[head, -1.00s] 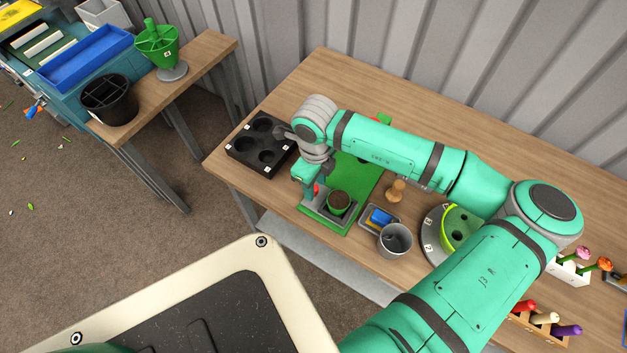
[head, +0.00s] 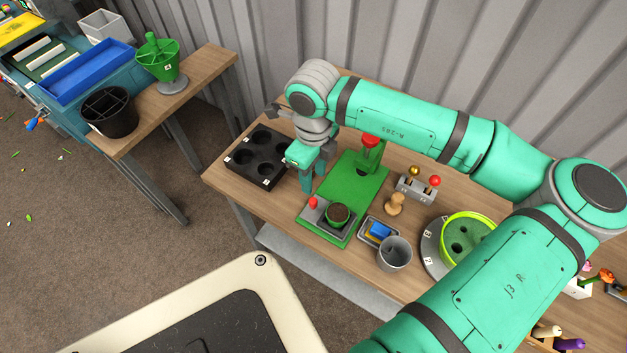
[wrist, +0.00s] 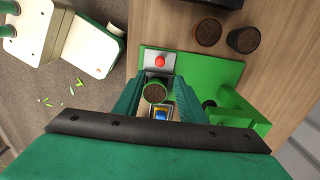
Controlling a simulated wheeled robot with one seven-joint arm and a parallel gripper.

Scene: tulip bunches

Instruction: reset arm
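My gripper (head: 315,183) points down above the left side of the green press stand (head: 362,178). Its two fingers are apart with nothing between them. A small soil-filled pot (head: 338,213) sits in the grey holder at the front of the stand. In the wrist view this pot (wrist: 155,93) shows below the gap between my gripper's fingers (wrist: 158,100). A red button (head: 313,202) is beside it on the left.
A black tray with round wells (head: 258,158) stands left of my gripper. A wooden stamp (head: 395,204), a grey cup (head: 394,253) and a turntable with a green pot (head: 465,237) are to the right. Two soil-filled pots (wrist: 207,32) (wrist: 243,40) show in the wrist view.

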